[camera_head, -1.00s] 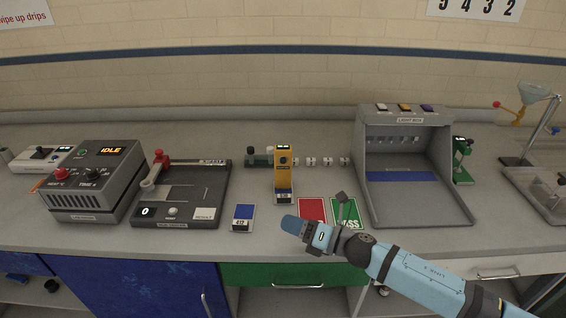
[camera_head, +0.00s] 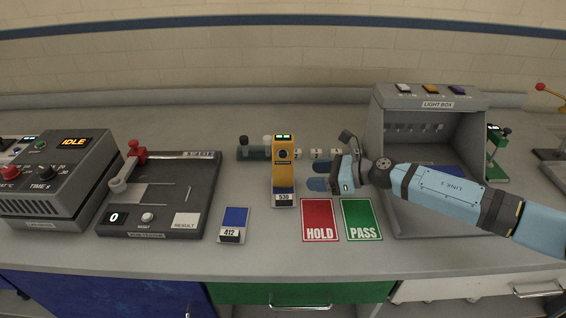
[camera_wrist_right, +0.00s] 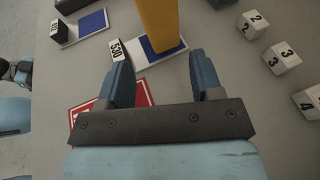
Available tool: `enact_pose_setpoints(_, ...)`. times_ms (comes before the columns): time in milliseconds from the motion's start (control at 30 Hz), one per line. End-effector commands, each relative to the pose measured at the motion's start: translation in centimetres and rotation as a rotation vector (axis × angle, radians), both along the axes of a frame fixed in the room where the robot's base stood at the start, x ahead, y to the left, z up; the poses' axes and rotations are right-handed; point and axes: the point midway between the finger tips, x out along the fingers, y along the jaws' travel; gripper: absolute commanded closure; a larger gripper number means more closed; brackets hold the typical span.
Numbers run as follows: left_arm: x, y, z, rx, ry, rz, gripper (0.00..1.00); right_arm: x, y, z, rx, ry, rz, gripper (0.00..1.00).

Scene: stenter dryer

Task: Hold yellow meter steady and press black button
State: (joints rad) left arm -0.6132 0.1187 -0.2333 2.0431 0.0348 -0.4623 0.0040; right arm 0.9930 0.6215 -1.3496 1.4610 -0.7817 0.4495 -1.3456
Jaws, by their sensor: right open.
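The yellow meter (camera_head: 283,169) stands upright on the bench on a card marked 530 (camera_head: 283,200). Its black button (camera_head: 283,154) is on the upper front, below a small lit display. In the right wrist view the meter's lower part (camera_wrist_right: 159,20) rises from the blue-and-white card, just beyond the fingertips. My right gripper (camera_head: 318,184) is to the right of the meter, low and pointing left at it. Its jaws (camera_wrist_right: 155,70) are open and empty, apart from the meter.
A red HOLD card (camera_head: 320,219) and a green PASS card (camera_head: 361,219) lie in front. A card marked 412 (camera_head: 234,223) and a dark tray device (camera_head: 160,197) are left. Numbered white cubes (camera_wrist_right: 253,25) lie behind the gripper. The light box (camera_head: 436,210) stands right.

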Motion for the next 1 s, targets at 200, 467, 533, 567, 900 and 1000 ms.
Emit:
enact_pose_setpoints(200, -0.1, -0.2, -0.8, -0.006, 0.011, 0.001, 0.57, 1.0, 3.1, -1.0, 0.002, 0.0, 0.001, 0.4)
enact_pose_setpoints(467, 0.3, -0.2, -1.5, -0.01, 0.009, 0.005, 0.57, 1.9, 6.3, -2.1, 0.002, -0.002, 0.0, 0.4)
enact_pose_setpoints(533, 0.4, -0.2, -1.6, -0.01, 0.007, 0.004, 0.57, 2.1, 6.8, -2.3, 0.002, -0.001, -0.001, 0.4)
enact_pose_setpoints(567, 0.5, -0.1, -1.6, -0.009, 0.006, 0.003, 0.57, 2.2, 7.0, -2.3, 0.002, 0.0, -0.001, 0.4)
enact_pose_setpoints(900, 0.7, 0.1, -1.0, 0.0, -0.012, -0.004, 0.57, 2.5, 7.8, -2.4, 0.001, -0.001, -0.002, 0.4)
enact_pose_setpoints(1000, 0.6, 0.1, -1.0, 0.001, -0.011, -0.004, 0.57, 2.4, 7.8, -2.4, 0.001, -0.001, -0.001, 0.4)
